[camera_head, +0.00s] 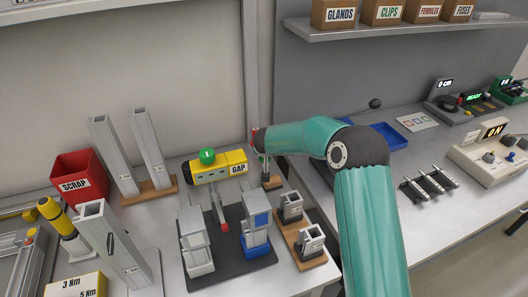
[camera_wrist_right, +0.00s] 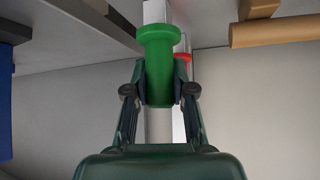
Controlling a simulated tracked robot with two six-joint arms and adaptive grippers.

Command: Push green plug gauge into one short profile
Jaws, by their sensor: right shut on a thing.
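My right gripper (camera_wrist_right: 159,90) is shut on the green plug gauge (camera_wrist_right: 157,52). One finger presses each side of its green sleeve, and pale metal shows at both ends. In the head view this gripper (camera_head: 262,158) is above a small wooden block (camera_head: 272,183), largely hidden by its arm; the green sleeve is not clearly visible there. A red collar (camera_wrist_right: 183,57) shows behind the gauge in the wrist view. Two short grey profiles, one behind (camera_head: 291,207) and one in front (camera_head: 311,240), stand upright on a wooden base, nearer than the gripper. My left gripper is not in view.
A yellow GAP tool (camera_head: 219,168) lies behind a dark mat (camera_head: 232,262) with grey and blue fixtures. Tall profiles (camera_head: 112,155) and a red SCRAP bin (camera_head: 80,176) stand left. A shelf (camera_head: 400,30) with boxes overhangs the back. A blue tray (camera_head: 388,135) is right.

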